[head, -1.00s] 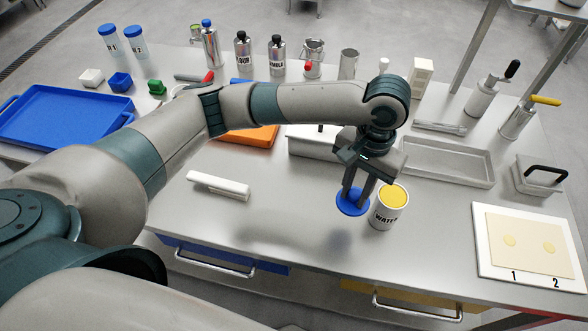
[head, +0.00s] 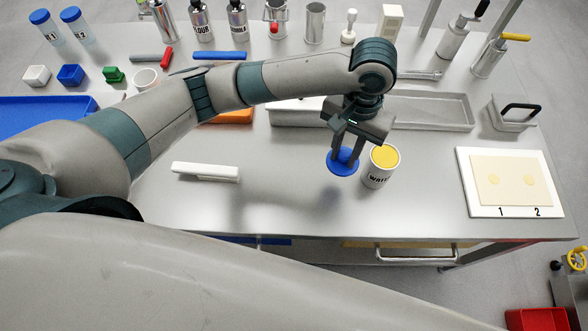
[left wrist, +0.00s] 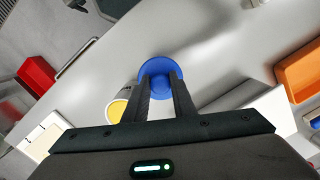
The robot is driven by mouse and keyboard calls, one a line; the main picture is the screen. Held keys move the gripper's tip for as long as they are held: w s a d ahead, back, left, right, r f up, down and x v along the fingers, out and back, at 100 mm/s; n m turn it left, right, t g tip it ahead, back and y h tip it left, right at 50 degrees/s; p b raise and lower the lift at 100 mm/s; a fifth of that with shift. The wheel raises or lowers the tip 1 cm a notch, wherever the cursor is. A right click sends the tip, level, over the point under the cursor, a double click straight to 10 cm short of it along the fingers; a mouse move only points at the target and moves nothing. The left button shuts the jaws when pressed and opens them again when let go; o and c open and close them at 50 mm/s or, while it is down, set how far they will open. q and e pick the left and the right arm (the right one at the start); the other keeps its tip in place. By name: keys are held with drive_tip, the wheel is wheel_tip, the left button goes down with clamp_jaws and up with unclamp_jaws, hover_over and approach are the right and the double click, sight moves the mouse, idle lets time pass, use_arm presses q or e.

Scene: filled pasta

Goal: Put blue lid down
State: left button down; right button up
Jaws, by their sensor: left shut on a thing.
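The blue lid (head: 343,162) is a round disc at the tips of my left gripper (head: 346,154), just left of the water can (head: 380,168). The left gripper is shut on the lid and points down. In the left wrist view the lid (left wrist: 163,70) shows between and beyond the two fingers (left wrist: 160,82). I cannot tell for sure whether the lid touches the table. The can is white, marked WATER, with yellow at its open top; it also shows in the left wrist view (left wrist: 117,110). My right gripper is not in view.
A white bar-shaped tool (head: 205,171) lies on the table (head: 290,215) to the left. A white board with a pasta sheet (head: 468,185) lies to the right. A grey tray (head: 435,124) and an orange tray (head: 235,117) lie behind. The table front is clear.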

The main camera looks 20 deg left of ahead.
use_arm(q)
drive_tip(key=a+f+p, duration=0.1)
drive_tip(key=a+f, duration=0.1)
drive_tip(key=a, duration=0.1)
drive_tip(key=s+a+f+p, duration=0.1)
drive_tip(key=a+f, duration=0.1)
drive_tip(key=a, duration=0.2)
drive_tip(key=s+a+f, duration=0.1)
drive_tip(key=a+f, duration=0.1)
drive_tip(key=a, duration=0.2)
drive_tip(key=shift+f+p, duration=0.25)
drive_tip(key=shift+p, duration=0.15)
drive_tip(key=shift+f, duration=0.1)
drive_tip(key=shift+f, duration=0.1)
drive_tip(key=shift+f+p, duration=0.55)
drive_tip(key=shift+f, duration=1.35)
drive_tip(key=c, duration=1.5)
unclamp_jaws()
drive_tip(key=shift+f, duration=0.1)
